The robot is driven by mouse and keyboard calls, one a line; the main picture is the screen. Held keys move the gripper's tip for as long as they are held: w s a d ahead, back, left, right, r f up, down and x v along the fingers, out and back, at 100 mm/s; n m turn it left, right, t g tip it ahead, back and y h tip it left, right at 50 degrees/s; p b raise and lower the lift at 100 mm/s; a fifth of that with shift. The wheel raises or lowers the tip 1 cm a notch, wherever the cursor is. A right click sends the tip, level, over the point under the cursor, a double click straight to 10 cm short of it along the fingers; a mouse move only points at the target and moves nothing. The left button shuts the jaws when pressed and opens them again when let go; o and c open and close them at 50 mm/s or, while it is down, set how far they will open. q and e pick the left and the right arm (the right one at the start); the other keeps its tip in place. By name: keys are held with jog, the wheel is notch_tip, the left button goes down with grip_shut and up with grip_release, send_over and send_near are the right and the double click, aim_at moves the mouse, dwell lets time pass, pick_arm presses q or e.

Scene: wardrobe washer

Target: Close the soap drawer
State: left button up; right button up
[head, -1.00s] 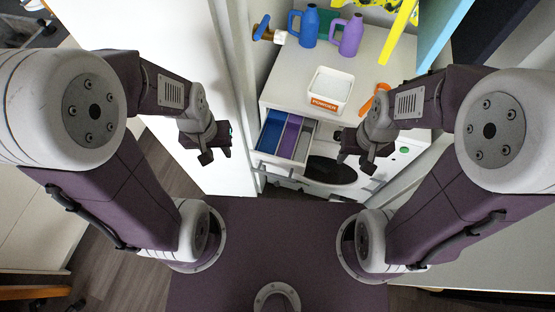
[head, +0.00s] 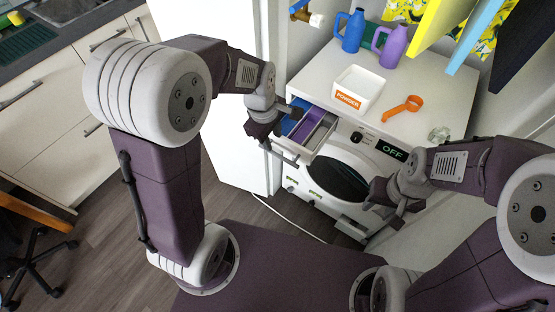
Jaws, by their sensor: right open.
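The soap drawer (head: 313,131) is pulled out from the upper left of the white washing machine (head: 372,150). Its blue and purple compartments show from above, with its front panel and handle (head: 285,154) toward me. My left gripper (head: 280,127) is at the drawer's left side, close to it, and hides part of that side. Its fingers look apart with nothing between them; whether they touch the drawer I cannot tell. My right gripper (head: 388,205) is open and empty, in front of the machine's round door (head: 337,178), right of the drawer.
A white panel (head: 235,145) stands left of the machine. Clothes (head: 440,35) hang at upper right.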

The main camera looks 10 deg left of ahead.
aim_at(277, 154)
pick_arm(q)
jog(key=f, duration=0.2)
jog(key=w+f+b, duration=0.1)
jog(key=f, duration=0.2)
jog(key=f+b, duration=0.1)
jog(key=f, duration=0.2)
jog(key=shift+w+d+f, duration=0.15)
jog(key=shift+d, duration=0.25)
jog(key=shift+d+f, duration=0.1)
grip_shut()
dwell(0.8)
